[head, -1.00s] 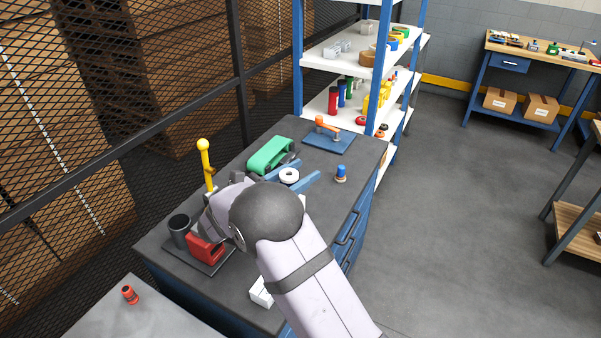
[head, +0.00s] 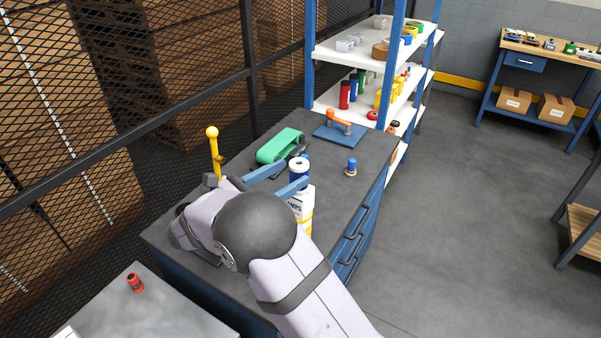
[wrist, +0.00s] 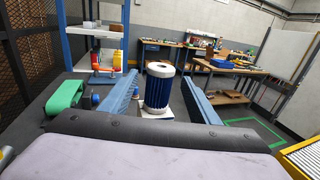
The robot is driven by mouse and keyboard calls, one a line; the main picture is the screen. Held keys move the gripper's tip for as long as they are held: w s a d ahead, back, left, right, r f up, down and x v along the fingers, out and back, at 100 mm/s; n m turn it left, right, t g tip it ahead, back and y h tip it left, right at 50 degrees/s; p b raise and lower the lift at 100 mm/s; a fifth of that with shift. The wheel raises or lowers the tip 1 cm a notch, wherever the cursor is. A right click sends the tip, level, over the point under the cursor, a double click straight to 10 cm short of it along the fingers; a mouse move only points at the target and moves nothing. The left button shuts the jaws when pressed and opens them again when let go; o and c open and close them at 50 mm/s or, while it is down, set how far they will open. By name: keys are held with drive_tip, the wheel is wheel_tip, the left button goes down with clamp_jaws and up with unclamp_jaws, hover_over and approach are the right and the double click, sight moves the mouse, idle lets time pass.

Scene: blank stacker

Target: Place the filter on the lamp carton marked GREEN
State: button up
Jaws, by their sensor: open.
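The filter (head: 299,172) is a blue pleated cylinder with a white ring top. It stands upright, and in the wrist view (wrist: 158,90) it shows between and beyond the fingers, with clear gaps on both sides. A white carton with a yellow band (head: 304,222) stands beside my gripper on the bench; its marking is too small to read. A white surface shows under the filter in the wrist view; I cannot tell whether it is that carton's top. My gripper (head: 296,173) is open, its two blue fingers pointing toward the filter. My arm hides part of the bench.
A green belt device (head: 280,146), an orange-handled blue plate (head: 339,128) and a small blue-topped part (head: 351,166) are on the dark bench. A yellow lever (head: 214,150) rises at left. A red part (head: 135,283) sits on the grey table. Shelves (head: 345,110) stand behind.

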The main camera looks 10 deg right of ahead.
sight(296, 176)
drive_tip(key=shift+b+v, duration=0.45)
drive_tip(key=shift+v, duration=1.55)
drive_tip(key=shift+s+d+m+g, duration=0.3)
drive_tip(key=shift+s+d+m, duration=0.05)
drive_tip(key=shift+m, duration=0.05)
drive_tip(key=s+d+f+m+g+y+b, duration=0.1)
drive_tip(key=s+d+f+m+g+y, duration=0.8)
drive_tip(key=s, duration=0.6)
drive_tip(key=s+a+f+m+t+y+p, duration=0.1)
drive_tip(key=s+a+f+m+y, duration=0.2)
drive_tip(key=m, duration=1)
drive_tip(key=s+f+y, duration=0.3)
drive_tip(key=s+f, duration=0.2)
drive_tip(key=s, duration=0.2)
drive_tip(key=shift+f+m+y, duration=0.25)
drive_tip(key=shift+m+y, duration=0.15)
